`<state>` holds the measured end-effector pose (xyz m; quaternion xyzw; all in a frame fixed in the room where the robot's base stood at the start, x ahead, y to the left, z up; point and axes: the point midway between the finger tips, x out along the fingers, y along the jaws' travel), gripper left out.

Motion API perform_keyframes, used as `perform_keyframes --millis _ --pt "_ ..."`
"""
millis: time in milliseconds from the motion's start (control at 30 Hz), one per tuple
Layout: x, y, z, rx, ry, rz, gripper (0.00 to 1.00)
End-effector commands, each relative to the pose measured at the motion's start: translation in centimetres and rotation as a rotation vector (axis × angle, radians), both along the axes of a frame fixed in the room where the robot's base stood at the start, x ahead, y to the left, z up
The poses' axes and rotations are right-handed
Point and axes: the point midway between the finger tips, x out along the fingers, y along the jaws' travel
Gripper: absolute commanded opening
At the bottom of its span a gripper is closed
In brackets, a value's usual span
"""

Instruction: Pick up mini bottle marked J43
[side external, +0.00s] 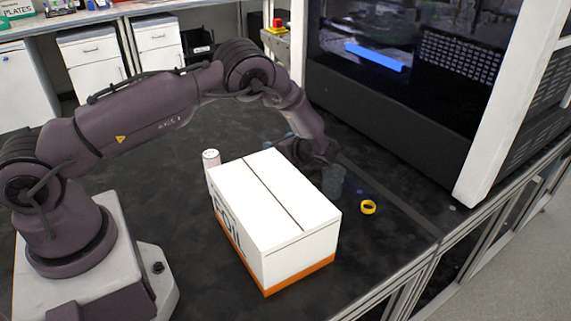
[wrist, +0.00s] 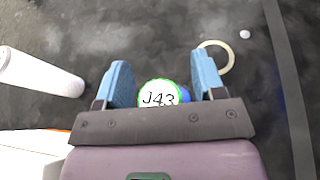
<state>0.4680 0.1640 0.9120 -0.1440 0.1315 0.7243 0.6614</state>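The mini bottle marked J43 (wrist: 160,97) shows in the wrist view as a round white cap with a green rim and black lettering. It lies between the two blue fingers of my gripper (wrist: 160,72), partly hidden by the gripper body. The fingers are apart, with visible gaps between them and the cap. A bit of blue (wrist: 185,95) shows just right of the cap; I cannot tell what it belongs to. In the side external view my wrist is low behind the white box, and I cannot make out the J43 bottle there.
A white box with an orange base (side external: 275,205) stands in front of my wrist. A white cylinder (side external: 211,158) stands left of it; a white cylinder also shows in the wrist view (wrist: 40,70). A dark grey shape (side external: 333,181) and a yellow ring (side external: 368,207) are to the right.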

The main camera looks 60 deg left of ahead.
Motion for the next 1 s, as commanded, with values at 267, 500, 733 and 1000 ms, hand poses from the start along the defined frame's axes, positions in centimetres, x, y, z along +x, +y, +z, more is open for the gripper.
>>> perform_keyframes --millis 267,500,733,1000 --pt "0.0 0.0 0.0 0.000 0.000 0.000 0.00" --pt "0.0 -0.1 0.1 0.000 -0.001 0.000 0.00" --pt "0.1 -0.1 3.2 0.000 -0.005 0.000 0.00" --pt "0.0 -0.1 8.4 0.000 -0.004 0.001 0.00"
